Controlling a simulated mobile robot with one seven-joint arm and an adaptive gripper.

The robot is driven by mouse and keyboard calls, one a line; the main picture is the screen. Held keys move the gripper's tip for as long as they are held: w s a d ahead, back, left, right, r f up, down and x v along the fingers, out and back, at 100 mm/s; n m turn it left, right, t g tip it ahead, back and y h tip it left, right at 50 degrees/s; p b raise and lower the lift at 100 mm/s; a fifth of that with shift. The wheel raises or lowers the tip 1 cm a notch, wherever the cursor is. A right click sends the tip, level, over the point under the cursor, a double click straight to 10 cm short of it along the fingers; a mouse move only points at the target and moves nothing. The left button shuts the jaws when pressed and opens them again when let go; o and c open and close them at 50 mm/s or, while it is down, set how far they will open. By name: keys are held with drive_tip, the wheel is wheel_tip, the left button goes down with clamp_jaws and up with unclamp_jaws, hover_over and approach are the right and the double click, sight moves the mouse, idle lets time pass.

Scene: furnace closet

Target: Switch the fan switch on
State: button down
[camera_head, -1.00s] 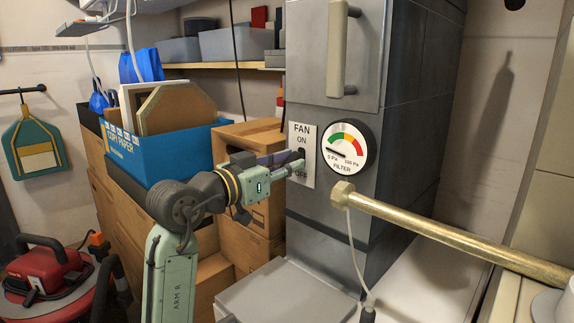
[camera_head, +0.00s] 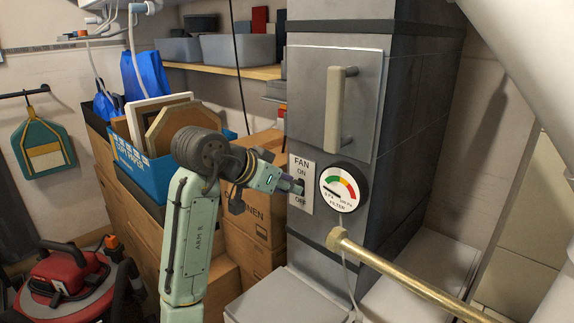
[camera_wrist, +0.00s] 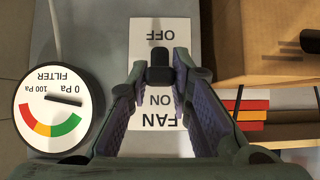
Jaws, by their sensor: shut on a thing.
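The fan switch is a small black toggle (camera_wrist: 160,73) on a white plate marked FAN, ON and OFF (camera_head: 302,168). The plate is on the front of the grey furnace cabinet. The wrist view shows the plate upside down, with the toggle between the words ON and OFF. My gripper (camera_head: 295,187) is at the plate from the left in the head view. In the wrist view its fingertips (camera_wrist: 160,74) are on both sides of the toggle, shut on it. In the head view the fingers hide much of the toggle, so its exact tilt is unclear.
A round filter gauge (camera_head: 343,187) is just right of the plate. A brass pipe (camera_head: 400,272) sticks out below it. A door handle (camera_head: 335,110) is above. Cardboard boxes (camera_head: 255,215) and a blue paper box (camera_head: 140,168) stand left of the cabinet.

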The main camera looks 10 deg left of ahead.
drive_tip(key=r+g+y+p, duration=0.1)
drive_tip(key=p, duration=0.2)
drive_tip(key=r+g+p, duration=0.1)
drive_tip(key=p, duration=0.2)
drive_tip(key=shift+w+d+g+y, duration=0.1)
drive_tip(key=shift+w+g+y, duration=0.1)
drive_tip(key=shift+g+y, duration=0.15)
drive_tip(key=g+y+p, duration=0.1)
drive_tip(key=p, duration=0.1)
drive_tip(key=shift+w+d+p, duration=0.1)
drive_tip(key=shift+p, duration=0.3)
drive_tip(key=shift+f+g, duration=0.15)
drive_tip(key=shift+g, duration=0.1)
drive_tip(key=c, duration=1.4)
unclamp_jaws()
drive_tip(key=shift+c, duration=0.2)
drive_tip(key=v, duration=1.2)
